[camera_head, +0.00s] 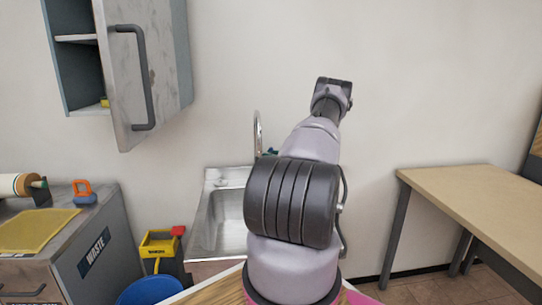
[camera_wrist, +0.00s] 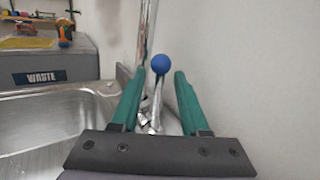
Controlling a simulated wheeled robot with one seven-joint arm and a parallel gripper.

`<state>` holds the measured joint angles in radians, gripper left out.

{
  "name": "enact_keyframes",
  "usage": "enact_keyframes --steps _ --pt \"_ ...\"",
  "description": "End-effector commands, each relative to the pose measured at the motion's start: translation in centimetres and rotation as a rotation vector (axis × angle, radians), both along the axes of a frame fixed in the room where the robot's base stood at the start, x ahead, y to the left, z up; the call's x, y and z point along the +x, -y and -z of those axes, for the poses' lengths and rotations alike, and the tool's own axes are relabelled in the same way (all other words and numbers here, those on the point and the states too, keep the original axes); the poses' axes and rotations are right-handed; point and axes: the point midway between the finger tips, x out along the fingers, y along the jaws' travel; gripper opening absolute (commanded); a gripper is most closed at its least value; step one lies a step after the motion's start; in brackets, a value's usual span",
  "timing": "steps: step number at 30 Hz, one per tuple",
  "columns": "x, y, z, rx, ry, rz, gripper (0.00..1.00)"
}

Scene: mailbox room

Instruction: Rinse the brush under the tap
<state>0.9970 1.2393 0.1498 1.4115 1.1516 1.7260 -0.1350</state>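The metal sink (camera_head: 207,225) stands against the wall, partly hidden by my arm. Its curved tap (camera_head: 257,130) rises behind the basin; the tap (camera_wrist: 148,35) also shows in the wrist view. A blue ball knob (camera_wrist: 161,64) sits on a thin metal lever (camera_wrist: 156,98) at the tap. My gripper (camera_wrist: 166,74) has green fingers spread apart, one on each side of the knob, with gaps to both. It holds nothing. In the head view, the gripper is mostly hidden behind my arm. I cannot make out a brush in either view.
A grey waste cabinet (camera_head: 100,250) stands left of the sink, with a yellow tray (camera_head: 38,230) and an orange-and-blue object (camera_head: 84,192) on top. A wall cabinet door (camera_head: 150,75) hangs open above. A blue bucket (camera_head: 150,291) is below. A wooden table (camera_head: 470,195) stands right.

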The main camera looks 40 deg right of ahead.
Motion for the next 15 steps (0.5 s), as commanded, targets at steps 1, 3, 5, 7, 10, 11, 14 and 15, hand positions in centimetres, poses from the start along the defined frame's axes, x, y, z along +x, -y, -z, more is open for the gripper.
enact_keyframes --steps 1,3,5,7,10,11,14,15 --pt "0.0 0.0 0.0 0.000 0.000 0.000 0.44" --pt "0.0 0.0 0.0 0.000 0.000 0.000 0.44" --pt "0.0 0.0 0.0 0.000 0.000 0.000 0.44" --pt "0.0 0.0 0.0 0.000 0.000 0.000 0.44" --pt "-0.3 0.2 0.0 0.001 0.000 0.001 0.44" --pt "-0.6 0.3 0.0 0.001 0.000 0.001 0.44" --pt "-1.8 1.0 0.1 0.002 -0.001 0.003 0.44" --pt "-2.5 1.3 0.2 0.002 -0.001 0.003 0.44"
